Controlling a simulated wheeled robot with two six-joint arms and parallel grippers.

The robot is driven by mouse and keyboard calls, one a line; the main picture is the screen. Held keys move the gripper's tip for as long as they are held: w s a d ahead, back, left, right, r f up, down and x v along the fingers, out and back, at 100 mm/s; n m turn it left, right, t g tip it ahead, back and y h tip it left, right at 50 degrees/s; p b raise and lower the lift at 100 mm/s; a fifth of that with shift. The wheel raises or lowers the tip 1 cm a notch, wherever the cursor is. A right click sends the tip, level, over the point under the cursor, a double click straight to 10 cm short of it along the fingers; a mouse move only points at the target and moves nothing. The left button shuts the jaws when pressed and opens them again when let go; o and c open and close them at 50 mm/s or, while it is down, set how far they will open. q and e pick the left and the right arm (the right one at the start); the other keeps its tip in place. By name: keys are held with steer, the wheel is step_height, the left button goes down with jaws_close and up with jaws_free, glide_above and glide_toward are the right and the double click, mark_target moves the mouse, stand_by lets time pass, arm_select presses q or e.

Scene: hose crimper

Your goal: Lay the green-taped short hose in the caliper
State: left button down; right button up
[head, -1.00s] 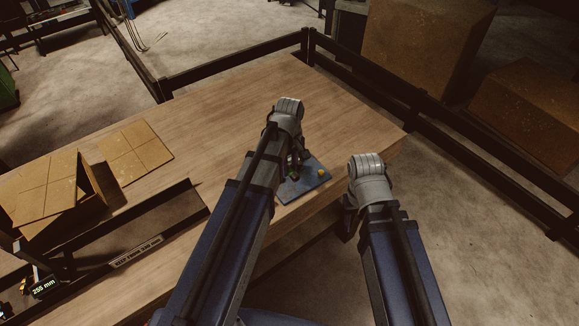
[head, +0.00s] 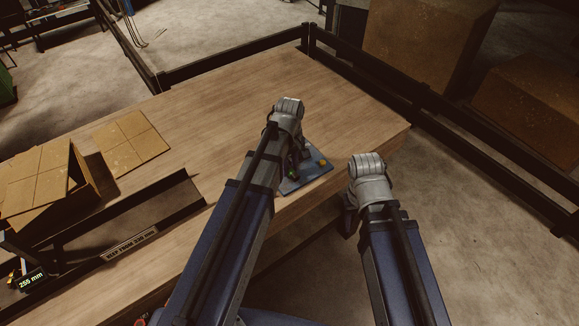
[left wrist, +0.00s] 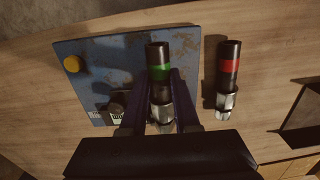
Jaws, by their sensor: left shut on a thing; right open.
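The green-taped short hose (left wrist: 160,72), black with a metal fitting, is between the fingers of my left gripper (left wrist: 157,80) in the left wrist view. The gripper is shut on it, over a blue plate (left wrist: 105,48); I cannot tell whether the hose touches the plate. In the head view my left gripper (head: 291,172) is at the blue plate, and its arm mostly hides the hose. My right gripper (head: 347,222) is open and empty, off the table's front edge.
A red-taped hose (left wrist: 229,68) is right of the green-taped one in the left wrist view. The plate bears a yellow knob (left wrist: 73,64). A lit mm display (head: 32,280) and an open cardboard box (head: 35,182) are at the left. The table's far middle is clear.

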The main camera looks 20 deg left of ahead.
arm_select(q)
steer(key=shift+f+b, duration=0.5)
steer(key=shift+b, duration=0.05)
stand_by(1.7)
steer(key=c, duration=0.6)
jaws_free()
steer(key=shift+o, duration=0.2)
steer(key=shift+r, duration=0.1)
step_height(320, 180, up, 8)
steer(key=p, duration=0.8)
